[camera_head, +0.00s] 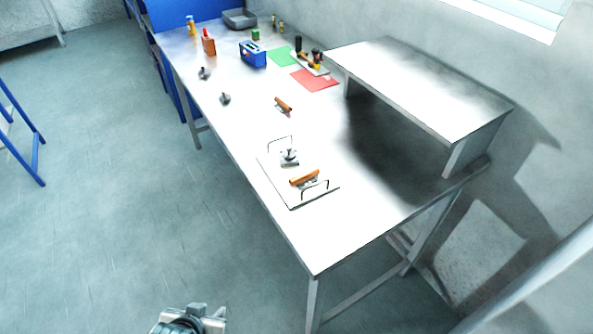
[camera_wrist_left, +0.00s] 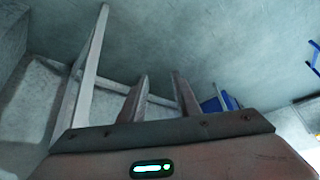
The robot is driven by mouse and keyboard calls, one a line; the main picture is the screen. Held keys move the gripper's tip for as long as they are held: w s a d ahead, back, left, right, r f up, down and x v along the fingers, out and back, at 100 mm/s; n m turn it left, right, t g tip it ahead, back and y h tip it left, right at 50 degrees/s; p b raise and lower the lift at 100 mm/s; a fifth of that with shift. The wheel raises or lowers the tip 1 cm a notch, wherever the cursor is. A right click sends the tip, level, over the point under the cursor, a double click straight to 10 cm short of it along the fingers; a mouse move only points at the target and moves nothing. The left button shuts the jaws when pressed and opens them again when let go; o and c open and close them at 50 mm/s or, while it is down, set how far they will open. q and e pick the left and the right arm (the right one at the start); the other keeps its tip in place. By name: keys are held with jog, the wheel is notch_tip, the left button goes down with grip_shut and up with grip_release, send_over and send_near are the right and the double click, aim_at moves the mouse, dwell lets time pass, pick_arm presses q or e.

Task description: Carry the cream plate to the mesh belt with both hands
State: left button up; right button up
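The cream plate (camera_head: 272,183) lies flat on the near part of the long metal table. It looks almost white, with a dark thin handle at its far end and another at its near end. A grey metal piece with a knob (camera_head: 289,156) and an orange-handled tool (camera_head: 304,179) are on it. My left gripper (camera_head: 190,320) shows only partly at the bottom edge of the head view, well apart from the plate. In the left wrist view its two fingers (camera_wrist_left: 160,92) stand apart with nothing between them. My right gripper is not in view. I cannot make out a mesh belt.
The table (camera_head: 230,128) carries another orange-handled tool (camera_head: 283,104), two knobbed grey pieces, a blue box (camera_head: 253,54), a red mat (camera_head: 315,80) and a grey bin (camera_head: 240,18). A raised metal shelf (camera_head: 425,85) stands at the right. The floor left of the table is clear.

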pick_arm(q)
jog(key=s+a+f+g, duration=0.15)
jog(key=s+f, duration=0.45)
jog(key=f, duration=0.7)
jog(key=s+f+m+g, duration=0.15)
jog(key=s+f, duration=0.45)
jog(key=f, duration=0.7)
jog(key=s+f+g, duration=0.2)
jog(key=s+f, duration=0.5)
jog(key=f, duration=0.6)
jog(key=s+a+f, duration=0.2)
jog(key=s+f, duration=0.4)
jog(key=s, duration=0.3)
jog(key=shift+s+a+f, duration=0.15)
jog(key=shift+s+a, duration=0.05)
jog(key=shift+w, duration=0.15)
